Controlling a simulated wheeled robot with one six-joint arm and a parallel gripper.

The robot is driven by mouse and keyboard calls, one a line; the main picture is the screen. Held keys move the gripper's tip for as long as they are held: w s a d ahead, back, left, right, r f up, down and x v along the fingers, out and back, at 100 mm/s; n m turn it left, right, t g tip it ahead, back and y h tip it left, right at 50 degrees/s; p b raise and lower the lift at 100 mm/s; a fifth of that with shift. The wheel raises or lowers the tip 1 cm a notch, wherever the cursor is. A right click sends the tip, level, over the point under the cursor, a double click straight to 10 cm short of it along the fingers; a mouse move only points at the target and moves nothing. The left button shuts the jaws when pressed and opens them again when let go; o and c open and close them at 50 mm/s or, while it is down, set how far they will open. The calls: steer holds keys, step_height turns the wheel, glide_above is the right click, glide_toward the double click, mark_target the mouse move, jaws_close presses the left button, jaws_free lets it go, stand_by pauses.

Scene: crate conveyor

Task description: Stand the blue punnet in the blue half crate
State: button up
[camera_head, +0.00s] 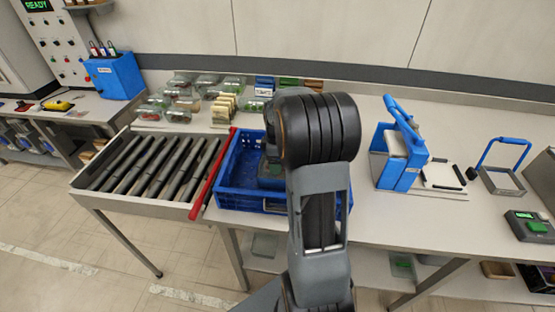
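The blue half crate (233,187) stands on the worktop just right of the roller conveyor. My arm reaches forward over its right part and hides much of its inside. My gripper is low over the crate, mostly behind my arm; a dark part (271,166) shows beside the arm, but its fingers do not show clearly. Whether it holds anything cannot be told. No blue punnet can be made out for certain; a small blue item (264,80) sits in a row at the back of the worktop, beside green and brown ones.
The roller conveyor (150,168) has a red bar (213,172) along its right side, close to the crate. Clear punnets (180,85) cluster behind. A blue carrier (400,155) and a scale-like device (528,226) stand to the right. Worktop between crate and carrier is partly free.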

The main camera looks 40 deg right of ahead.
steer(key=shift+f, duration=0.1)
steer(key=o, duration=1.1)
steer(key=shift+r, duration=0.35)
step_height(320, 180, up, 11)
steer(key=s+a+f+m+t, duration=0.2)
steer(key=s+a+m+t, duration=0.2)
steer(key=s+a+m, duration=0.5)
steer(key=s+a, duration=0.5)
steer(key=a, duration=0.4)
steer(key=shift+s+a+f+m, duration=0.15)
steer(key=shift+f+m, duration=0.05)
steer(key=shift+m, duration=0.1)
